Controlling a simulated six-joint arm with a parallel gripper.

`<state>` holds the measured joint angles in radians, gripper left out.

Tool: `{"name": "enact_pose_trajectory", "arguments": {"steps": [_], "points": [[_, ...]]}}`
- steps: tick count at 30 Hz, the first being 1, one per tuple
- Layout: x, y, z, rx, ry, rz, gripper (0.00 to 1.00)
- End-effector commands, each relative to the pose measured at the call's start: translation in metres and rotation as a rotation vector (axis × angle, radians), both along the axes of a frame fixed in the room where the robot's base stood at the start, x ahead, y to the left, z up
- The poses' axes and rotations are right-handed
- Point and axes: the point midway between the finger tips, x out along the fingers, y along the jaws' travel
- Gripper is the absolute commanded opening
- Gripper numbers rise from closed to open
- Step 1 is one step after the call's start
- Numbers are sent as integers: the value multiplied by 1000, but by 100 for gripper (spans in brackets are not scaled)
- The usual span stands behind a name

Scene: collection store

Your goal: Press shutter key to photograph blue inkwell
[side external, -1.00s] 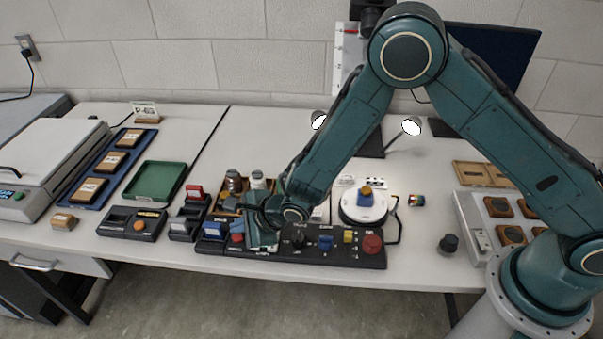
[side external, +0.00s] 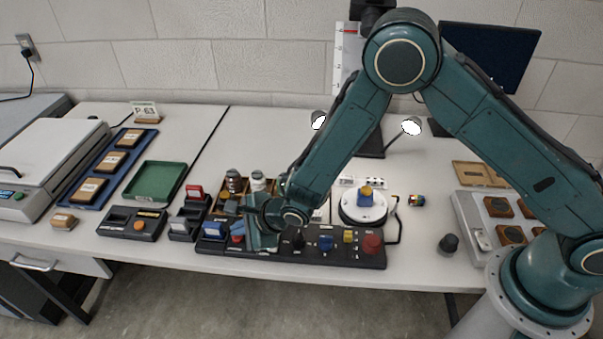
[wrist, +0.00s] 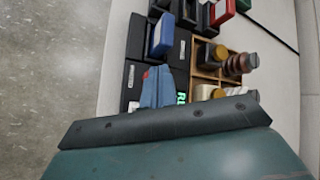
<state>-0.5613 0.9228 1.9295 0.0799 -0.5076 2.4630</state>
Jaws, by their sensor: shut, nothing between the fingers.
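The blue inkwell (side external: 366,195) with an orange-yellow top stands upright on a round white turntable (side external: 352,210) in the side view. The black control panel (side external: 285,254) lies in front of it, with several coloured keys and knobs. My gripper (side external: 241,231) is shut and empty, low over the panel's left part. Its blue-grey fingertips (wrist: 157,88) show in the wrist view, close over a small red key (side external: 236,239) that they mostly hide. I cannot tell whether they touch it. A blue key (side external: 214,229) is just left. Key labels are too small to read.
Behind the panel are a wooden divided box (wrist: 207,58) with bottles and a black holder with a red piece (side external: 194,191). A green tray (side external: 154,181) stands left. Two lamps (side external: 411,127) stand behind the turntable. A black knob (side external: 448,243) is at right.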

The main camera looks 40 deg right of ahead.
Motion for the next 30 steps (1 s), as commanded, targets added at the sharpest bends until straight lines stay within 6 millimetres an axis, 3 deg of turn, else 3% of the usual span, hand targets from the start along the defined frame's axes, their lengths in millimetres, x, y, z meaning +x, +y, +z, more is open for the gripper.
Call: {"name": "enact_pose_trajectory", "arguments": {"steps": [30], "points": [[0,0,-8,-1,1,0,0]]}}
